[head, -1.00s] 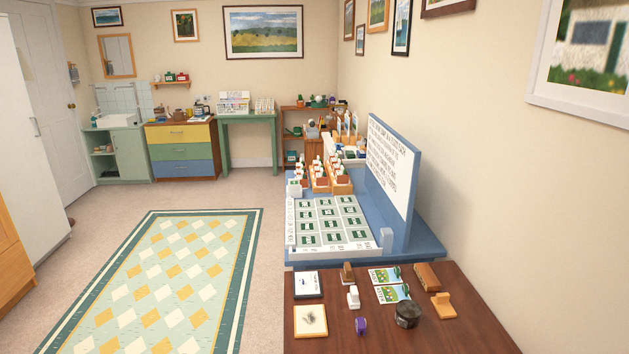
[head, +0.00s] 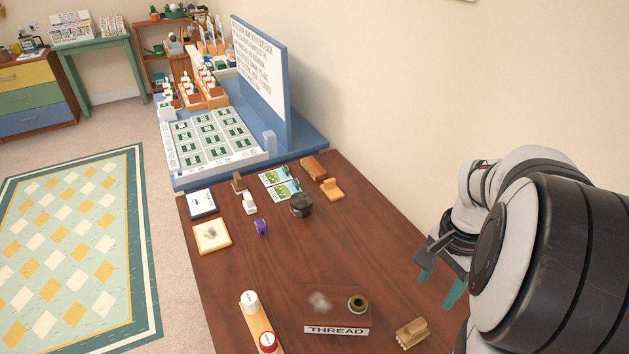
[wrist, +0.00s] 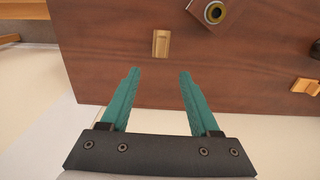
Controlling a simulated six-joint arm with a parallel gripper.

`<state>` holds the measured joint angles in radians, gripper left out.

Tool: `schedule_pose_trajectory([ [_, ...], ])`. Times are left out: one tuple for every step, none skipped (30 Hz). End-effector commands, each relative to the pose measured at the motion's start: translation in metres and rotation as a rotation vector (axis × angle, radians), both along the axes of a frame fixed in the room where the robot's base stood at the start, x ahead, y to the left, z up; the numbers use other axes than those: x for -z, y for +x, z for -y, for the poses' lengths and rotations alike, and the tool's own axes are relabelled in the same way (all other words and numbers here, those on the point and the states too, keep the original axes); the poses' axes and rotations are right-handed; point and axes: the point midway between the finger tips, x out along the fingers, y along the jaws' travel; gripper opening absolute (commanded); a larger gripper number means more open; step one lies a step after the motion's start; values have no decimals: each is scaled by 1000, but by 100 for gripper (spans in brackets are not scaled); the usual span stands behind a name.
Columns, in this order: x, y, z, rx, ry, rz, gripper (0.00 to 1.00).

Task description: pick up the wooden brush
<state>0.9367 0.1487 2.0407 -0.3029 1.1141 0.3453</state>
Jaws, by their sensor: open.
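A small light-wood piece that looks like the wooden brush (head: 412,333) lies on the brown table near its right edge, at the bottom of the head view. In the wrist view the brush (wrist: 161,43) lies just beyond the gap between my fingertips. My gripper (head: 440,287) has teal fingers and is open and empty. It hangs by the table's right edge, apart from the brush. The wrist view shows my gripper (wrist: 159,73) with its fingers spread and nothing between them.
A THREAD box (head: 336,309) with a dark round spool stands left of the brush. An orange wooden piece (head: 332,190), a dark round tin (head: 301,205) and cards lie farther back. The table's middle is clear.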

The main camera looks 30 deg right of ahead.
Motion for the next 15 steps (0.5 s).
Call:
schedule_pose_trajectory([
  [1, 0, 0, -1, 0, 0, 62],
  [3, 0, -1, -2, 1, -1, 62],
  [8, 0, -1, -4, 2, -2, 62],
  [14, 0, -2, -4, 4, -3, 62],
  [22, 0, -2, -6, 5, -4, 62],
  [34, 0, -2, -5, 6, -4, 62],
  [43, 0, -2, -6, 7, -5, 62],
  [53, 0, -3, -6, 7, -5, 62],
  [64, 0, -3, -6, 7, -5, 62],
  [72, 0, -3, -7, 7, -5, 62],
  [80, 0, -3, -6, 7, -4, 62],
  [88, 0, -3, -5, 6, -4, 62],
  [93, 0, -2, -7, 5, -3, 62],
  [98, 0, -2, -7, 3, -2, 62],
  [102, 0, -2, -6, 3, -2, 62],
])
